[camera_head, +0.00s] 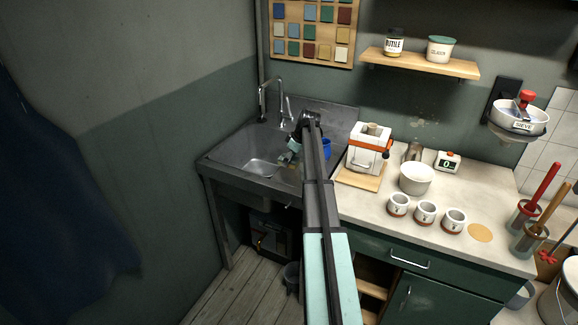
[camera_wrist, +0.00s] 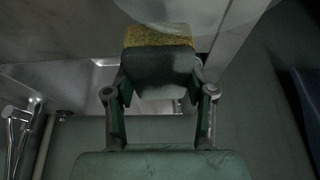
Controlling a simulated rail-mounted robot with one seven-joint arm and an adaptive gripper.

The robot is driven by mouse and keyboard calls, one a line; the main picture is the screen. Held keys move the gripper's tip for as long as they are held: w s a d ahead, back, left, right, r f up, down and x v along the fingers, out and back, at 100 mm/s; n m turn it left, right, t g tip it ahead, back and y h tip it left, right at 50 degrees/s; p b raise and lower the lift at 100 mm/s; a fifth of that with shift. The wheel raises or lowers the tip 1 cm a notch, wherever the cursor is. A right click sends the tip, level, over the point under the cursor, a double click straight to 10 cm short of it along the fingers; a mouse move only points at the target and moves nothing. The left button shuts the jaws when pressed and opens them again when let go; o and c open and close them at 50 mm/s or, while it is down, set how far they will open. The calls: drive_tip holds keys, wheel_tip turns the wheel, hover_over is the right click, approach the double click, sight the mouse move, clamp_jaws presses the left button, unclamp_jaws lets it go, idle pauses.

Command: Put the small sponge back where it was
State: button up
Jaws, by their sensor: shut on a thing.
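The small sponge (camera_wrist: 158,42) is in the wrist view, with a yellow face and a dark grey-green body. My gripper (camera_wrist: 160,78) is shut on it, with one finger on each side. In the head view my gripper (camera_head: 287,157) is over the right part of the sink (camera_head: 230,150), partly hidden by my arm. The sponge is too small and dark there to make out clearly. I cannot tell whether it touches the sink.
A chrome tap (camera_head: 266,98) stands at the back of the sink. A blue container (camera_head: 327,149) is just right of my arm. A white boxy machine (camera_head: 369,150), a white bowl (camera_head: 416,178) and several cups (camera_head: 425,212) stand on the counter. The left basin looks clear.

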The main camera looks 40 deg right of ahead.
sight(289, 173)
drive_tip(key=shift+f+p, duration=0.65)
drive_tip(key=shift+f, duration=1.5)
drive_tip(key=shift+f, duration=0.2)
drive_tip(key=o, duration=1)
drive_tip(key=shift+r, duration=0.15)
drive_tip(key=b+v, duration=0.3)
drive_tip(key=v, duration=0.9)
drive_tip(key=shift+r+b, duration=0.1)
drive_tip(key=shift+b, duration=0.2)
